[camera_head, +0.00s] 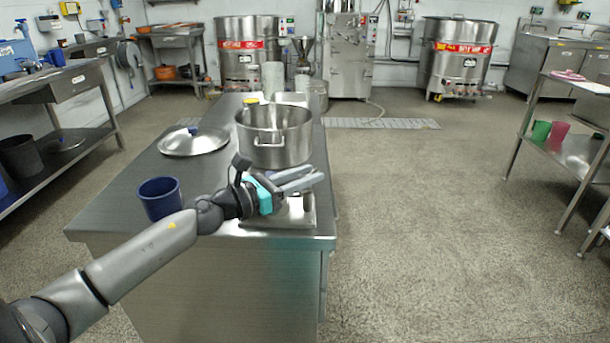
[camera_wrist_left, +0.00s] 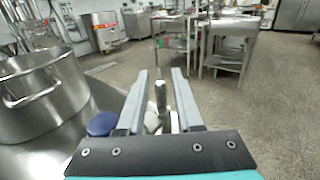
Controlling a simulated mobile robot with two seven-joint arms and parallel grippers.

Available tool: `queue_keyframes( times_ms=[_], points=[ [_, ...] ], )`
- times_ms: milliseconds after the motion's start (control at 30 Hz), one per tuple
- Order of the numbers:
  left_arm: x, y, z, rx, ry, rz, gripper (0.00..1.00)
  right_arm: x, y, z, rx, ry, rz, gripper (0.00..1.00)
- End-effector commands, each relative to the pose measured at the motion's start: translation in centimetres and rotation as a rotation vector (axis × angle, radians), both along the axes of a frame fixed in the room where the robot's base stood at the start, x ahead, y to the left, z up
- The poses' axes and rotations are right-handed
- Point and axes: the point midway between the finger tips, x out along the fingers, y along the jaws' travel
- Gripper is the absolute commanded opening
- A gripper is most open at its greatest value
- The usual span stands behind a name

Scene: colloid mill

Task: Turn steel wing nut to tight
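My left gripper (camera_head: 306,179) reaches in from the left over the near right corner of the steel table (camera_head: 110,212). In the left wrist view its two fingers (camera_wrist_left: 160,76) stand apart, with a gap between them. A small upright steel post (camera_wrist_left: 161,98) shows in that gap; I cannot tell whether the fingers touch it. A low steel base (camera_head: 284,218) sits under the gripper, partly hidden by it. A blue round knob (camera_wrist_left: 102,124) is left of the fingers in the wrist view. I cannot make out the wing nut clearly. My right gripper is not in view.
A large steel pot (camera_head: 274,138) stands just behind the gripper. A pot lid (camera_head: 193,142) and a blue cup (camera_head: 160,198) are on the table to the left. A shelf with green (camera_head: 541,131) and pink cups is at right. The floor (camera_head: 430,230) between is clear.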

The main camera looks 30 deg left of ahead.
Motion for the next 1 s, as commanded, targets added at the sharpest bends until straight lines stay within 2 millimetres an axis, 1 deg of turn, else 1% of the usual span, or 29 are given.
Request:
queue_keyframes(
  times_ms=[267,467,633,700,767,1000],
  points=[
    [0.0,0.0,0.1,-0.001,-0.002,0.001,0.37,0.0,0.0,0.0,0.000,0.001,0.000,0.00],
    [-0.9,0.4,0.0,-0.004,0.001,0.001,0.37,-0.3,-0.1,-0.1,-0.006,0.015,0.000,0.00],
    [-2.7,1.1,0.0,-0.002,0.002,0.002,0.37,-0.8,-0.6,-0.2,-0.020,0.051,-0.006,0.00],
    [-3.6,1.4,0.0,-0.004,0.001,0.002,0.37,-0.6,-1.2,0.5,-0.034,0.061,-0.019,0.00],
    [-4.4,1.7,0.0,-0.005,0.002,0.003,0.37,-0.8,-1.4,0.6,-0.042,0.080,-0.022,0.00],
    [-7.9,3.1,0.1,-0.005,0.001,0.004,0.37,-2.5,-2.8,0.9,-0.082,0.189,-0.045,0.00]
  ],
)
